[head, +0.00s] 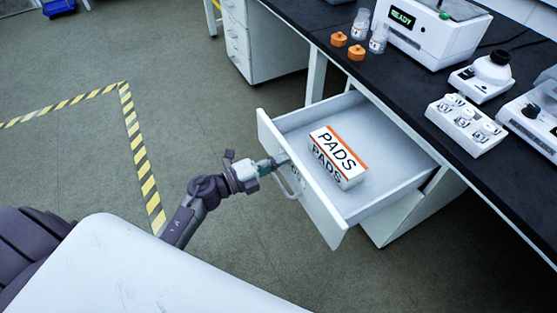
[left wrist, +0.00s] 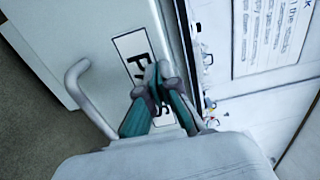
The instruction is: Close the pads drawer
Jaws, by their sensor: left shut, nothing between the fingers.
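The pads drawer (head: 395,187) stands pulled out from under the dark bench in the head view. A white box marked PADS with an orange stripe (head: 338,158) lies inside it. My left gripper (head: 279,161) is shut and empty at the outer face of the drawer front, by the handle (head: 289,184). In the left wrist view the shut fingertips (left wrist: 158,75) are over the drawer's label (left wrist: 132,55), beside the handle (left wrist: 75,85). Whether the tips touch the front I cannot tell. My right gripper is not in view.
The black bench top (head: 400,95) carries a white device reading READY (head: 430,30), orange caps (head: 338,39), clear jars and a white rack (head: 466,124). Another drawer cabinet (head: 262,45) stands behind. The floor left of the drawer is clear, with yellow-black tape (head: 140,150).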

